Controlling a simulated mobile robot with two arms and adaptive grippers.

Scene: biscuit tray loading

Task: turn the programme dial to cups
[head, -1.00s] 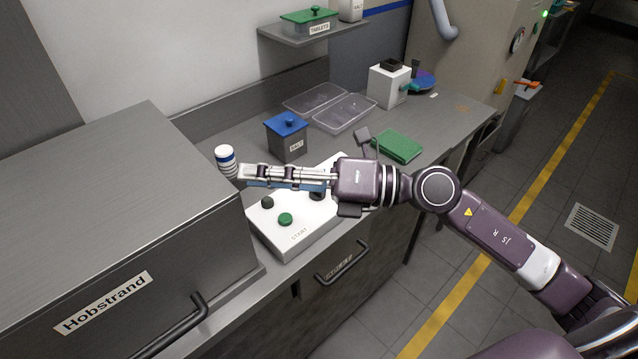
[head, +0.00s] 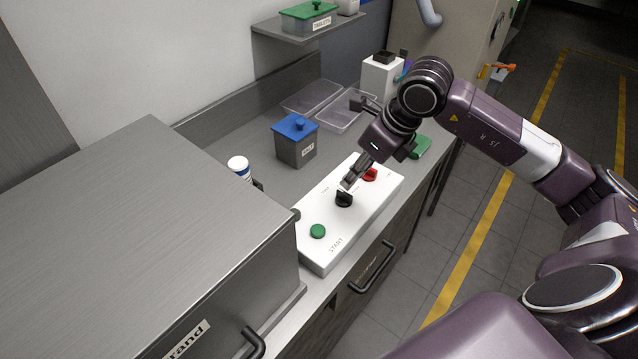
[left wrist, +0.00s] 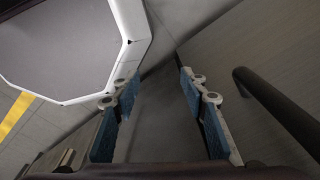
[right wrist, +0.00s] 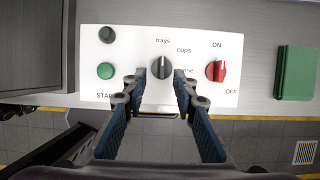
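The programme dial is a black knob (head: 344,199) on a white control panel (head: 333,235). In the right wrist view the dial (right wrist: 161,68) has its grip bar upright, towards the "trays" label; "cups" is printed to its upper right and a partly covered "rinse" label to its right. My right gripper (head: 349,183) reaches down to the dial. In the right wrist view its fingertips (right wrist: 161,82) are apart, one on each side of the dial, with small gaps. My left gripper (left wrist: 158,75) is open and empty beside a grey surface; the head view does not show it.
On the panel are a red ON/OFF switch (right wrist: 216,71), a green START button (right wrist: 105,71) and a dark knob (right wrist: 107,35). A blue-lidded salt box (head: 296,146) stands behind. The grey Hobstrand machine (head: 130,220) fills the left. A green block (right wrist: 297,72) lies right of the panel.

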